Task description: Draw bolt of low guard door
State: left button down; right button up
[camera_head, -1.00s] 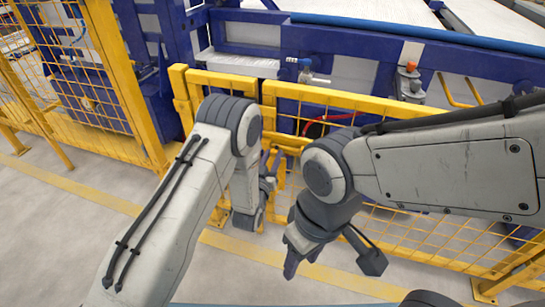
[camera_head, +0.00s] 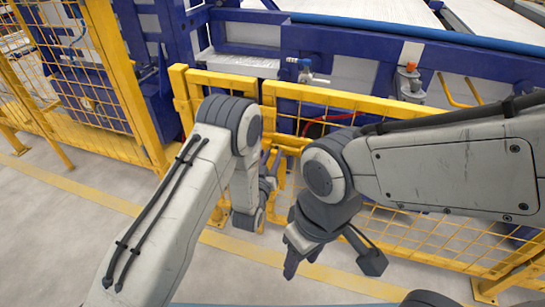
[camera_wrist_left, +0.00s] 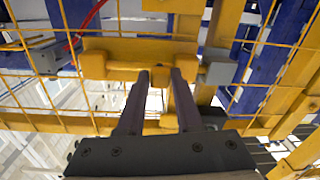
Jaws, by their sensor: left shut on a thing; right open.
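The low guard door (camera_head: 330,98) is a yellow frame with mesh, seen behind my arms in the head view. In the left wrist view its yellow bolt assembly (camera_wrist_left: 130,48) lies across the upper middle, with a grey block (camera_wrist_left: 215,70) at its right end. My left gripper (camera_wrist_left: 160,76) reaches up to the bolt, its two dark fingers shut on the yellow bolt handle (camera_wrist_left: 159,77). In the head view my left gripper (camera_head: 268,172) is small and partly hidden beside the door post. My right gripper (camera_head: 331,263) is open and empty, in front of the door.
Yellow mesh fencing (camera_head: 92,85) stands on the left. Blue machinery (camera_head: 345,42) with a red-topped fitting (camera_head: 409,75) is behind the door. The grey floor (camera_head: 60,225) with a yellow line is clear at the lower left.

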aim_at(295, 151)
pick_arm(q)
jog(key=d, duration=0.2)
jog(key=s+d, duration=0.1)
jog(key=d, duration=0.2)
jog(key=shift+s+d+b, duration=0.4)
pick_arm(e)
jog(key=shift+s+f, duration=0.45)
pick_arm(q)
jog(key=c, duration=0.6)
grip_release()
jog(key=shift+d, duration=0.2)
jog(key=shift+o, duration=0.2)
jog(key=shift+a, duration=0.15)
jog(key=shift+s, duration=0.2)
jog(key=v, duration=1)
jog(key=shift+p, duration=0.35)
pick_arm(e)
jog(key=shift+r, duration=0.4)
